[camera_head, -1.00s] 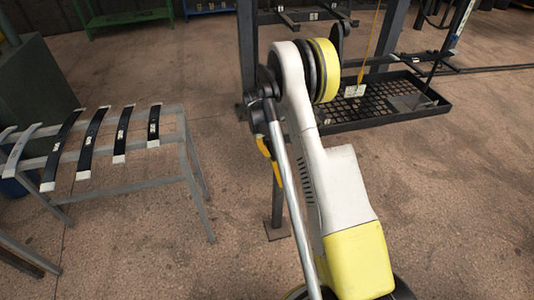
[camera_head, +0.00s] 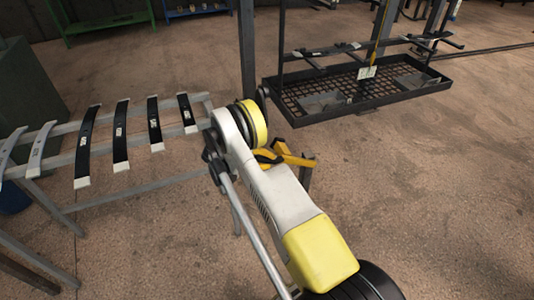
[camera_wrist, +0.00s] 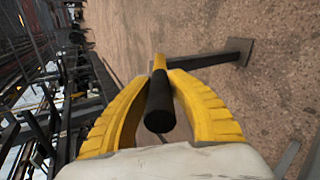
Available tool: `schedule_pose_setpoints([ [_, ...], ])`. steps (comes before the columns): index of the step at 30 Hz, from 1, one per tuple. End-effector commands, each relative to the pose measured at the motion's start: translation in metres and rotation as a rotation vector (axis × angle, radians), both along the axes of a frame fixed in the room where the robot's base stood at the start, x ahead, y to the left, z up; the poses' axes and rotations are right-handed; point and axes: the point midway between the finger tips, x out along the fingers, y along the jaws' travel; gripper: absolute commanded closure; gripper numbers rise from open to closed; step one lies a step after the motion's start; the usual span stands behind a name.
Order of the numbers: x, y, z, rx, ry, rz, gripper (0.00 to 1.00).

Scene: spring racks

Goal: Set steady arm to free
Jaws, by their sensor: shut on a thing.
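My gripper (camera_wrist: 158,100) has its two yellow fingers closed on either side of a bar-like handle (camera_wrist: 160,103), black at the near end and yellow further out. I take this for the steady arm, though its far end and joint are hard to make out. In the head view my gripper (camera_head: 287,158) shows beyond the white and yellow arm link, with part of it hidden. A dark post (camera_wrist: 212,59) with a square foot plate on the floor lies just past the handle in the wrist view.
A grey bench (camera_head: 60,165) on the left bears several curved leaf springs (camera_head: 121,130). A rack with a black mesh tray (camera_head: 395,98) stands behind my gripper, beside an upright dark post (camera_head: 247,60). The floor at right is clear.

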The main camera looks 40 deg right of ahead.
Motion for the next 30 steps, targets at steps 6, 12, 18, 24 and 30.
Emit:
schedule_pose_setpoints([
  [6,-0.004,0.005,-0.014,-0.054,0.013,0.001,1.0],
  [12,-0.006,0.006,-0.017,-0.066,0.017,-0.001,1.0],
  [18,-0.006,0.006,-0.017,-0.066,0.017,-0.001,1.0],
  [24,-0.006,0.005,-0.017,-0.066,0.017,-0.001,0.54],
  [30,-0.006,0.006,-0.017,-0.066,0.018,0.0,0.54],
])
